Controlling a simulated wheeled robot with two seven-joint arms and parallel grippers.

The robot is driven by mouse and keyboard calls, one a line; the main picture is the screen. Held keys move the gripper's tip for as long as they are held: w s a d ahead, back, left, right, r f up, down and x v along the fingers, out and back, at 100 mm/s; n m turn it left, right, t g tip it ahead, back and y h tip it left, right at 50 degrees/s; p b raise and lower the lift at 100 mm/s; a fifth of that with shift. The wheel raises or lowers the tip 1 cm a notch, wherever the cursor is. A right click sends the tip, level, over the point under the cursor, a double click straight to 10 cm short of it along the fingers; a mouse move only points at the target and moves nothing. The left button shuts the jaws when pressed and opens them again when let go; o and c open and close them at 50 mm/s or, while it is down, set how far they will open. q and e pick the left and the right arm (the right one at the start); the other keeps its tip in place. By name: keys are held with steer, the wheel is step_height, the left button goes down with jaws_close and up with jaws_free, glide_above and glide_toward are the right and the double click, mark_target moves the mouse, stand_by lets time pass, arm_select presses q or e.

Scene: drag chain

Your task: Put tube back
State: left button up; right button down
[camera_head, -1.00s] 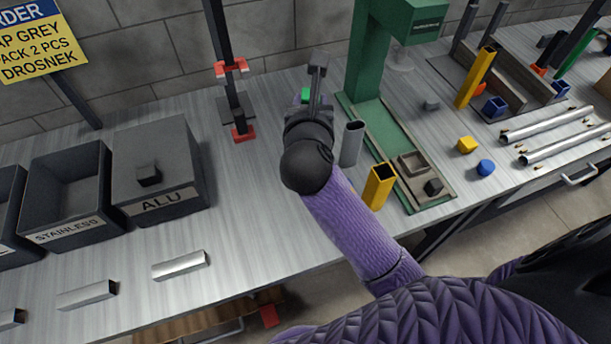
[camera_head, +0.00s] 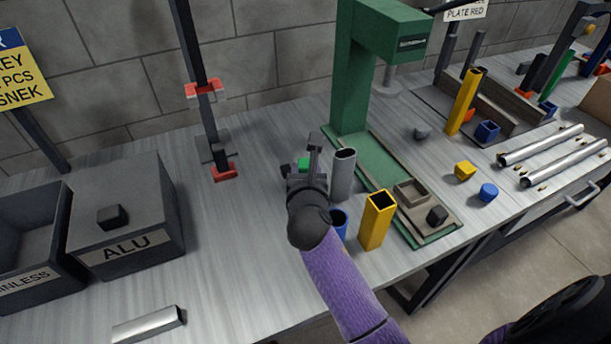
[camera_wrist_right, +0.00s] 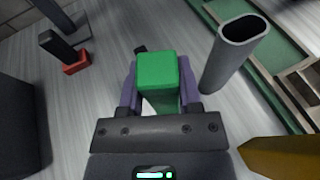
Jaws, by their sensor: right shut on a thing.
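My right gripper (camera_head: 311,160) is in the middle of the bench, left of a standing grey tube (camera_head: 344,175). It is shut on a green square-sided piece (camera_wrist_right: 158,72), which sits between the fingers in the right wrist view. The green piece also shows as a small patch in the head view (camera_head: 304,164). I cannot tell whether it is hollow. The grey tube (camera_wrist_right: 233,52) stands upright and open-topped, apart from the fingers. A yellow square tube (camera_head: 376,222) and a blue tube (camera_head: 339,222) stand nearer, right of my wrist. My left gripper is out of view.
A green press (camera_head: 357,75) stands behind right. A dark stand with red clamps (camera_head: 222,172) is at back left. A grey ALU box (camera_head: 150,205) is at left, with a metal bar (camera_head: 148,325) before it. Bench space between box and gripper is clear.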

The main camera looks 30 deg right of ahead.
steer(key=shift+c, duration=1.4)
jaws_free()
steer(key=shift+s+r, duration=0.1)
steer(key=shift+r, duration=0.1)
steer(key=p+v, duration=0.3)
steer(key=v, duration=0.9)
steer(key=shift+p, duration=0.35)
